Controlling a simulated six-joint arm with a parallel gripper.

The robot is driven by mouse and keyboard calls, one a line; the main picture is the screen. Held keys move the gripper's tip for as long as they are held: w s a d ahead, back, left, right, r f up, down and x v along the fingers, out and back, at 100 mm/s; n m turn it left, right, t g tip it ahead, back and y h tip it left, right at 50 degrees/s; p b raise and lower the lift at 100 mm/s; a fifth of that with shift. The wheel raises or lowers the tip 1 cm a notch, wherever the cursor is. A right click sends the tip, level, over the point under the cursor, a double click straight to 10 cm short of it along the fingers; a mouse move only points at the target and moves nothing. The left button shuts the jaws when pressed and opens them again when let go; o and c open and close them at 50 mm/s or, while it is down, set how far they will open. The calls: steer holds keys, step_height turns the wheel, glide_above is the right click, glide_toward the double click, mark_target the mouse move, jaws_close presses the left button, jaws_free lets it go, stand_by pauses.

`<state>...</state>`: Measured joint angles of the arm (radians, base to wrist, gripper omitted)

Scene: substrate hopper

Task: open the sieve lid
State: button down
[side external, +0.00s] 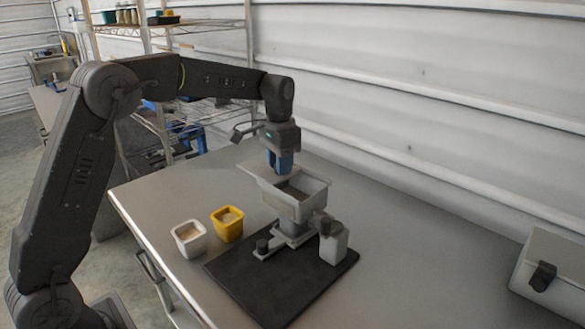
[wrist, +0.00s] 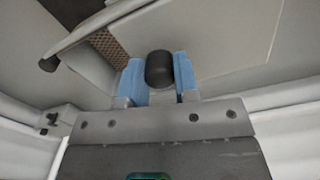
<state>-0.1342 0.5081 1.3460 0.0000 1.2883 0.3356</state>
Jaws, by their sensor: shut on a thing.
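The pale hopper (side external: 300,208) stands on a grey base on the black mat, its open top partly uncovered. The sieve lid (side external: 256,172) is a flat light plate that reaches past the hopper's left rim; in the wrist view it is the broad pale panel (wrist: 225,50). A patch of brown mesh (wrist: 108,46) shows beside it. My gripper (side external: 284,166) is over the hopper's back left side. In the wrist view its blue fingers stand either side of a dark round knob (wrist: 159,68) on the lid, shut on it. The fingers partly hide the lid in the side view.
A white cup (side external: 189,240) and a yellow cup (side external: 227,226) with pale contents stand left of the black mat (side external: 270,300). A small grey block (side external: 334,245) with a dark knob stands right of the hopper. A grey case (side external: 555,270) is at far right. The table between is clear.

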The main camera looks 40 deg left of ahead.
steer(key=c, duration=0.8)
jaws_free()
steer(key=shift+c, duration=0.2)
step_height(320, 180, up, 14)
